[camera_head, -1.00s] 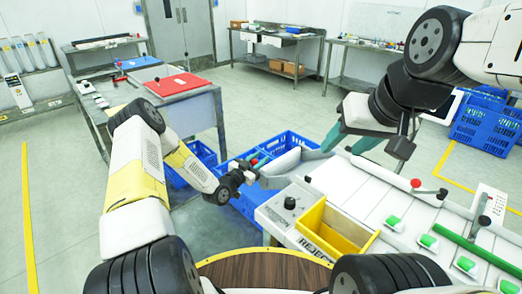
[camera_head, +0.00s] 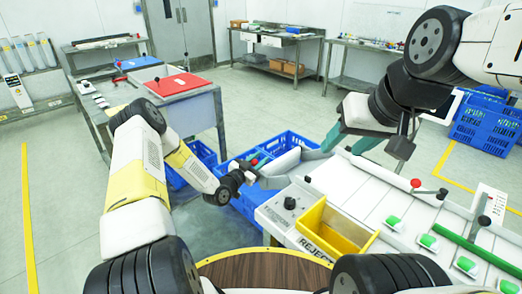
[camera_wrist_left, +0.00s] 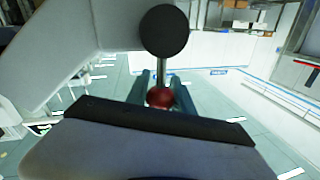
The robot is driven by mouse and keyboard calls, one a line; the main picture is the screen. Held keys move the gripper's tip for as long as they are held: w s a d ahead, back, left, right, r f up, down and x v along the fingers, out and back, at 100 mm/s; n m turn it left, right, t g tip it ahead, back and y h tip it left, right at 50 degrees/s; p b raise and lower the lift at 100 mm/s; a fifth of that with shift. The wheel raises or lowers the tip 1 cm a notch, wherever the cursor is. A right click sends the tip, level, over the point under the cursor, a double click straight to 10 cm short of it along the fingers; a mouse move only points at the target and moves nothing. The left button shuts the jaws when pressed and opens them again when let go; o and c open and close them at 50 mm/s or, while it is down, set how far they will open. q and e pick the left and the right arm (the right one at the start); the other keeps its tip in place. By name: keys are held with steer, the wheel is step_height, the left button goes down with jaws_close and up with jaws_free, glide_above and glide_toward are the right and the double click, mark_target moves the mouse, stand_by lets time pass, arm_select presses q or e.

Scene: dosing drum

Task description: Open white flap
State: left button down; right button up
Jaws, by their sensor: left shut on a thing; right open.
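My left gripper (camera_head: 248,168) is at the left end of the white machine (camera_head: 352,200). It is shut on the red ball knob of a lever, and the knob (camera_wrist_left: 160,96) shows between the fingertips in the left wrist view. A short rod joins the knob to a round black pivot (camera_wrist_left: 163,30). Next to it is a light grey-white curved piece (camera_head: 284,163), which may be the white flap; I cannot tell how far open it stands. My right gripper (camera_head: 350,140) is open and empty above the back of the machine.
A yellow reject bin (camera_head: 318,218) sits at the machine's front left. A second red-knobbed lever (camera_head: 416,184), green pieces (camera_head: 428,242) and a green bar (camera_head: 475,248) are on the right. Blue crates (camera_head: 290,142) stand on the floor behind. A round wooden top (camera_head: 262,272) is in front.

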arm_select(q)
steer(key=m, duration=0.1)
steer(key=s+d+m, duration=0.1)
steer(key=m, duration=0.1)
steer(key=shift+s+d+f, duration=0.2)
steer(key=shift+s+d+f+m+t+h, duration=0.2)
steer(key=shift+s+d+m+h, duration=0.15)
steer(key=shift+m, duration=0.65)
steer(key=shift+s+d+f+m+t+h, duration=0.15)
steer(key=shift+s+d+m+h, duration=0.15)
steer(key=shift+m, duration=0.7)
steer(key=c, duration=1.1)
jaws_free()
steer(key=r+v, duration=0.1)
steer(key=v, duration=0.6)
steer(key=shift+s+a+f, duration=0.25)
steer(key=shift+s+f, duration=0.1)
steer(key=shift+f, duration=0.2)
steer(key=shift+c, duration=0.2)
